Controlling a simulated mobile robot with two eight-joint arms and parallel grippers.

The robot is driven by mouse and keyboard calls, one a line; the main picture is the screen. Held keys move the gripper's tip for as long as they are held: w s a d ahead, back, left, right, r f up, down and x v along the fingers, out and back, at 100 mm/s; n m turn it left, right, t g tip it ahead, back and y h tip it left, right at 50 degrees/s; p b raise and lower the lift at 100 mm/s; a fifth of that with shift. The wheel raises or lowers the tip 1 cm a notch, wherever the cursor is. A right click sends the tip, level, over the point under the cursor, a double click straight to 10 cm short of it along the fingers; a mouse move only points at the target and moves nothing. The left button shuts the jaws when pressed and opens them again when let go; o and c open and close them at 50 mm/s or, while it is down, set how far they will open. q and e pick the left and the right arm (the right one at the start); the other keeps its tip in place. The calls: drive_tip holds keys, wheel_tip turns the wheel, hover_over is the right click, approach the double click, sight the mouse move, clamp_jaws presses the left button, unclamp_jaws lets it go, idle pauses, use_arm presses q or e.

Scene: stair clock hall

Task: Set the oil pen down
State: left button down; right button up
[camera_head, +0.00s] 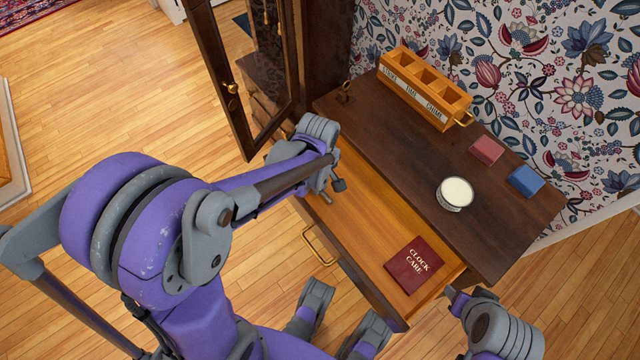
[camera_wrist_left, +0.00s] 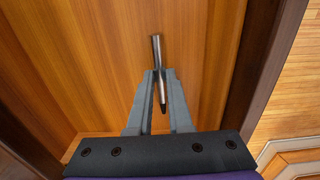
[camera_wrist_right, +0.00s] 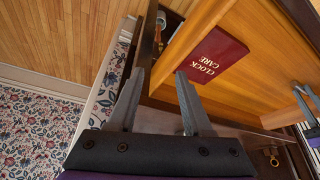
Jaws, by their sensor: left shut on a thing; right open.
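The oil pen (camera_wrist_left: 156,50) is a slim silver rod with a dark tip. My left gripper (camera_wrist_left: 161,78) is shut on it, inside the open drawer's outline near one corner. In the head view my left gripper (camera_head: 328,192) is over the left end of the drawer (camera_head: 372,212), and the pen is mostly hidden there. I cannot tell whether the pen touches the drawer floor. My right gripper (camera_wrist_right: 158,95) is open and empty near the drawer's right end; it shows partly in the head view (camera_head: 462,296).
A dark red Clock Care book (camera_head: 414,264) lies at the drawer's right end. On the dark top (camera_head: 400,150) are a labelled wooden box (camera_head: 424,88), a white-topped round tin (camera_head: 455,193), a red block (camera_head: 486,150) and a blue block (camera_head: 525,180). The drawer's middle is clear. A glazed door (camera_head: 235,80) stands open at left.

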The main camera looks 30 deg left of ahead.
use_arm(q)
drive_tip(key=shift+f, duration=0.1)
drive_tip(key=c, duration=0.8)
unclamp_jaws()
drive_tip(key=shift+c, duration=0.2)
drive_tip(key=shift+r, duration=0.3)
wheel_tip(320, 180, up, 11)
drive_tip(key=p, duration=0.3)
drive_tip(key=s+d+m+t, duration=0.1)
drive_tip(key=s+m+t, duration=0.1)
drive_tip(key=s+m, duration=0.3)
drive_tip(key=s+d+m+t, duration=0.2)
drive_tip(key=s+m, duration=0.4)
drive_tip(key=m, duration=0.2)
drive_tip(key=shift+d+m+t, duration=0.25)
drive_tip(key=shift+m+t, duration=0.05)
drive_tip(key=shift+t, duration=0.1)
